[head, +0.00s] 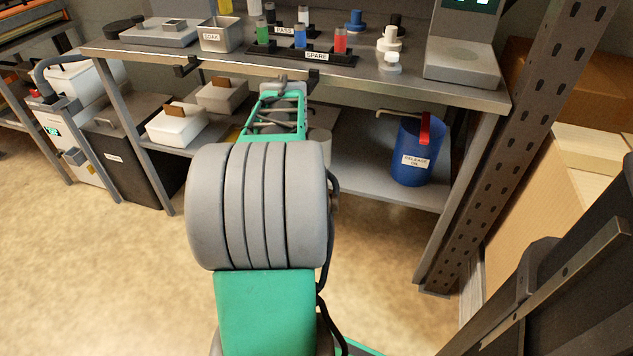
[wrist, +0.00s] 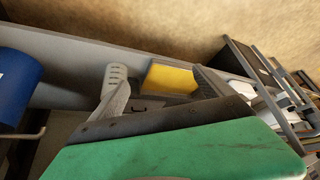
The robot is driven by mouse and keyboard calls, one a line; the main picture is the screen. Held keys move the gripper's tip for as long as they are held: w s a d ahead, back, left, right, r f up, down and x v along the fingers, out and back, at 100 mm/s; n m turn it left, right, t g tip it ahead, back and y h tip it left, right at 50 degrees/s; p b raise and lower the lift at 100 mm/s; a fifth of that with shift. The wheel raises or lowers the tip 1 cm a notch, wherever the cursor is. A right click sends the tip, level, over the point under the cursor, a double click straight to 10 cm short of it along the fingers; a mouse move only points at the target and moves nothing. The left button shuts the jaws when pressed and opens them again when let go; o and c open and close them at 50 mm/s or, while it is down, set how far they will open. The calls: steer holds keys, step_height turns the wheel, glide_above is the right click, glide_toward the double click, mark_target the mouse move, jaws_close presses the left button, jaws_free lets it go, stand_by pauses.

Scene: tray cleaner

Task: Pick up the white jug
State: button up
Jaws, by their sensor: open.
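I cannot clearly make out the white jug. A pale rounded thing (head: 320,142) stands on the lower shelf, mostly hidden behind my arm in the head view; it may be the jug, but no handle or spout shows. A yellow block (wrist: 172,78) shows beyond and between the fingers. In the head view my arm hides most of the gripper.
A blue release oil bucket (head: 415,160) with a red part stands at the lower shelf's right. White bins (head: 176,127) with brown blocks sit at its left. The bench top (head: 385,80) overhangs and holds a soak box (head: 220,36) and vial racks. The floor in front is clear.

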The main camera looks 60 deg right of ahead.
steer(key=s+d+f+m+h+b, duration=0.15)
steer(key=s+d+f+b, duration=0.25)
steer(key=s+d+f, duration=0.55)
steer(key=shift+m+g, duration=0.3)
steer(key=shift+m, duration=0.05)
steer(key=w+d+b, duration=0.1)
steer(key=w+d, duration=0.1)
steer(key=d, duration=0.1)
steer(key=w+d+b, duration=0.1)
steer(key=w+d, duration=0.1)
steer(key=d, duration=0.2)
steer(key=w+d+r+b, duration=0.1)
steer(key=w+d, duration=0.1)
steer(key=d, duration=0.1)
steer(key=shift+d+r, duration=0.1)
steer(key=shift+d, duration=0.05)
steer(key=b+x, duration=0.2)
steer(key=x, duration=0.2)
steer(key=shift+w, duration=0.2)
steer(key=shift+w+d+f, duration=0.15)
steer(key=shift+d+f, duration=0.2)
steer(key=shift+f, duration=0.1)
steer(key=shift+r, duration=0.1)
steer(key=shift+c, duration=0.2)
steer(key=c, duration=1.5)
